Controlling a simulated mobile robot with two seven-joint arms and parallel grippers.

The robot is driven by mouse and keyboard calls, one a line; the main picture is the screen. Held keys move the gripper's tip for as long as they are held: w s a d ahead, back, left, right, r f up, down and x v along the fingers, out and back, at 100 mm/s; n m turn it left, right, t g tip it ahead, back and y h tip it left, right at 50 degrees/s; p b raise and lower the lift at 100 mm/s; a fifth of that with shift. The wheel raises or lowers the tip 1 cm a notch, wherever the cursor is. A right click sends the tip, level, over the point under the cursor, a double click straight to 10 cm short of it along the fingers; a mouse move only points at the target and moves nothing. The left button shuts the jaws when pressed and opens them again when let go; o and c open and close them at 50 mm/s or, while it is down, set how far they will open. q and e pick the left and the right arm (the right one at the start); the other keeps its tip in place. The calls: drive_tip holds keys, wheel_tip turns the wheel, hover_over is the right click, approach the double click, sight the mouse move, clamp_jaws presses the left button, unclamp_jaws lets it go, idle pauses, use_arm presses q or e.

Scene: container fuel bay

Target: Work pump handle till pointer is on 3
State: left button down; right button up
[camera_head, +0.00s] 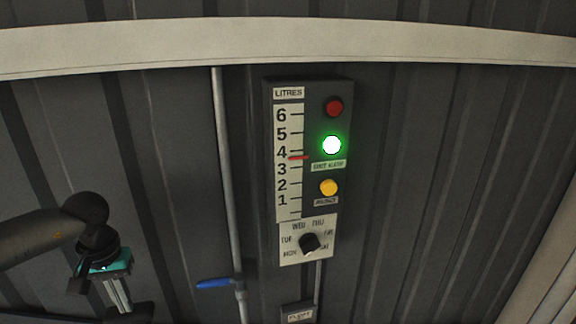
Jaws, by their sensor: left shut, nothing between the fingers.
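A gauge panel (270,180) marked LITRES is on the dark corrugated wall, with a scale from 1 to 6. Its red pointer (299,158) is between 3 and 4, a little nearer 4. A blue lever (213,284) sticks out to the left from a grey pipe, below left of the panel. I cannot tell whether this lever is the pump handle; no other handle shows. My left gripper (119,298) is at the lower left, shut and empty, pointing down. It is left of the blue lever and apart from it. My right gripper is not in view.
The panel has a dark red lamp (334,106), a lit green lamp (332,145) and a yellow button (329,187). Below them is a black day dial (310,243). A small labelled box (299,314) is at the bottom edge. A vertical pipe (226,170) runs left of the panel.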

use_arm(q)
wheel_tip(320, 180, up, 11)
drive_tip(key=p, duration=0.7)
drive_tip(key=shift+p, duration=0.35)
drive_tip(key=shift+r, duration=0.1)
wheel_tip(320, 180, down, 13)
drive_tip(key=b, duration=0.9)
drive_tip(key=shift+s+r+b, duration=0.15)
drive_tip(key=shift+r+b, duration=0.05)
drive_tip(key=shift+b, duration=0.15)
wheel_tip(320, 180, up, 12)
drive_tip(key=p, duration=0.9)
drive_tip(key=shift+r, duration=0.25)
